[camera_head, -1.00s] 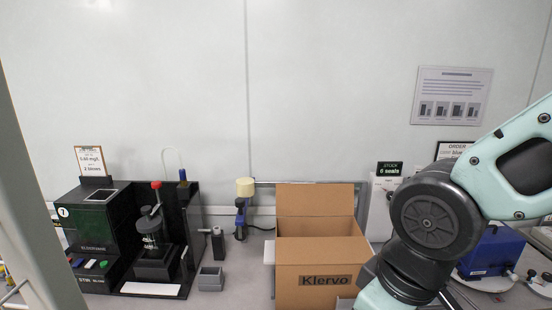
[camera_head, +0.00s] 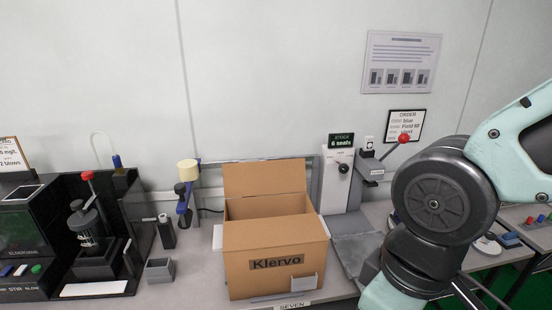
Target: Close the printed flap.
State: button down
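An open brown cardboard box (camera_head: 240,284) stands on the bench in the middle of the view. Its front side carries a panel printed "Klervo" (camera_head: 278,263); I cannot tell whether this panel is a flap hanging down or the box wall itself. A plain flap (camera_head: 264,178) stands up at the back of the box. The top opening shows between them, and the inside is mostly hidden. My arm fills the right side of the view, to the right of the box. My gripper is not in view.
A black stirring station (camera_head: 95,245) and a small grey bin (camera_head: 159,270) stand left of the box. A tape dispenser-like tool (camera_head: 186,190) stands behind left. A white press with a red-knobbed lever (camera_head: 404,138) and a grey plate (camera_head: 356,252) are right of the box.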

aim_at(274, 177)
jog(key=i+l+u, duration=0.7)
jog(key=i+j+z, duration=0.1)
jog(key=i+j, duration=0.2)
